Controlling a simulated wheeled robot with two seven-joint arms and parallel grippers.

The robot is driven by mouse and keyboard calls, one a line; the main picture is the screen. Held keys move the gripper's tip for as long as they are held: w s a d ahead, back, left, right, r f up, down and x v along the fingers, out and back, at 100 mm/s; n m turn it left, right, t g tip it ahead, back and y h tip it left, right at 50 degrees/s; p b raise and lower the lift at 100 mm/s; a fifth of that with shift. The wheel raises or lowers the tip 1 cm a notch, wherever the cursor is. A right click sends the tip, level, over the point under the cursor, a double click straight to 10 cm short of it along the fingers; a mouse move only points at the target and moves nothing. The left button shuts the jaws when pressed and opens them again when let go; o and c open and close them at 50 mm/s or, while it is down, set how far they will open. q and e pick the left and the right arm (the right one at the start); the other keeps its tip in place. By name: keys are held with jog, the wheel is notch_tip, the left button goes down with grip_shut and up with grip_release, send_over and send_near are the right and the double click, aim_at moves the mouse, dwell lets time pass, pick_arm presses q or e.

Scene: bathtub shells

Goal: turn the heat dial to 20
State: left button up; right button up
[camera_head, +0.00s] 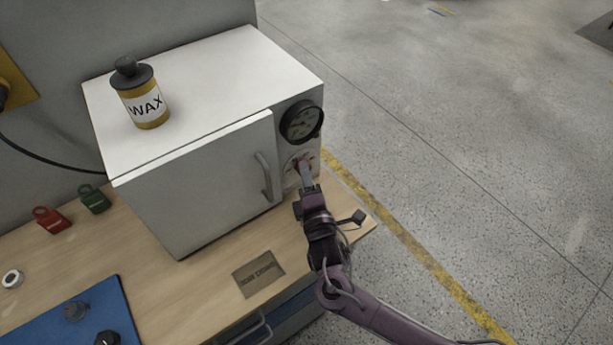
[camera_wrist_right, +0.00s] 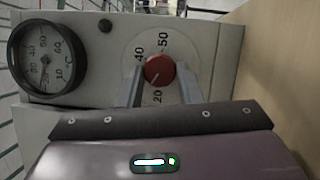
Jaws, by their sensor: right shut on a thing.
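The heat dial is a red knob (camera_wrist_right: 159,71) on a pale round scale at the front of the white oven (camera_head: 205,185). In the right wrist view the numbers 50, 40 and 20 show around it, and a pale line on the knob slants toward the lower left, near the 20. My right gripper (camera_wrist_right: 158,88) is shut on the knob, with one finger on each side. In the head view, my right gripper (camera_head: 304,172) reaches the panel below the gauge and covers much of the dial. My left gripper is not in view.
A black round gauge (camera_head: 301,122) sits above the dial; it also shows in the right wrist view (camera_wrist_right: 47,60). A WAX bottle (camera_head: 143,95) stands on the oven.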

jog(key=n, duration=0.2)
jog(key=n+t+y, duration=0.1)
jog(key=n, duration=0.1)
jog(key=n+b, duration=0.1)
jog(key=n, duration=0.1)
jog(key=shift+d+f+t+y, duration=0.1)
jog(key=shift+f+t+y, duration=0.2)
jog(key=shift+y, duration=0.1)
jog(key=shift+n, duration=0.3)
jog(key=o, duration=1)
